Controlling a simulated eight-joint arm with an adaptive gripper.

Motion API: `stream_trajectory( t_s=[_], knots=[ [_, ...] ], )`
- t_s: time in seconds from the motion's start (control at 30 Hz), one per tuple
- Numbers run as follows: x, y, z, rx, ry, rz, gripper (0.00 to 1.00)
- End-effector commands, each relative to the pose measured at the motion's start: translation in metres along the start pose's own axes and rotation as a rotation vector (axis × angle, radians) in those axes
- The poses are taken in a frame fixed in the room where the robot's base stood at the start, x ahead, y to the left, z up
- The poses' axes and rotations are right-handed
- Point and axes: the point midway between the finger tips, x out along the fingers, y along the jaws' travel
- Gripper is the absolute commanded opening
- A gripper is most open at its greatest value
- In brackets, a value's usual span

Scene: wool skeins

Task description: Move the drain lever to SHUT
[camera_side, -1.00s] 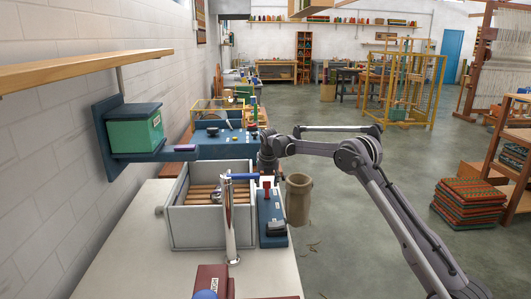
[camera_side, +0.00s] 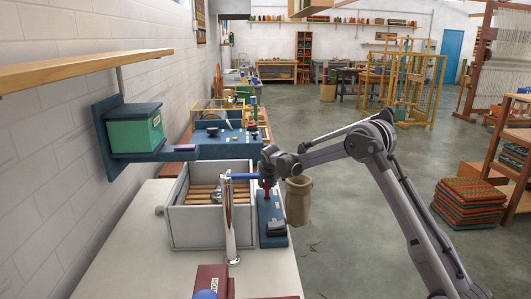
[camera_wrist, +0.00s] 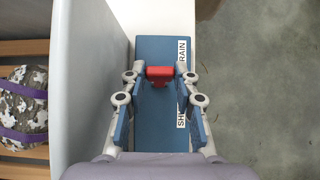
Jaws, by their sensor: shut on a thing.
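The red drain lever (camera_wrist: 159,73) stands on a narrow blue plate (camera_wrist: 152,48) beside the grey basin. My gripper (camera_wrist: 159,76) has a finger on each side of the lever's red handle and is shut on it. A white label strip (camera_wrist: 182,62) runs along the plate's right side; "RAIN" shows at its far end and "SH" at its near end, with a finger hiding the middle. In the side view my gripper (camera_side: 267,181) is low over the blue plate (camera_side: 268,211), and a little red of the lever (camera_side: 267,193) shows beneath it.
The grey basin (camera_side: 200,240) with wooden slats is close on the left. A camouflage-patterned bundle with purple straps (camera_wrist: 22,105) lies in it. A silver post (camera_side: 231,220) with a blue bar stands close by. A dark block (camera_side: 276,228) sits on the plate's near end. Open floor lies right.

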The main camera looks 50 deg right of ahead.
Motion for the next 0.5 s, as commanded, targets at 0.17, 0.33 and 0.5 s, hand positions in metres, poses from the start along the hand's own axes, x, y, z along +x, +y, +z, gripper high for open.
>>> stream_trajectory(
  t_s=[0.17, 0.33, 0.5],
  knots=[
    [-0.007, 0.001, -0.011, -0.004, -0.172, 0.002, 0.00],
    [-0.011, 0.001, -0.021, -0.003, -0.327, 0.003, 0.00],
    [-0.013, 0.001, -0.029, -0.002, -0.452, 0.003, 0.00]
  ],
)
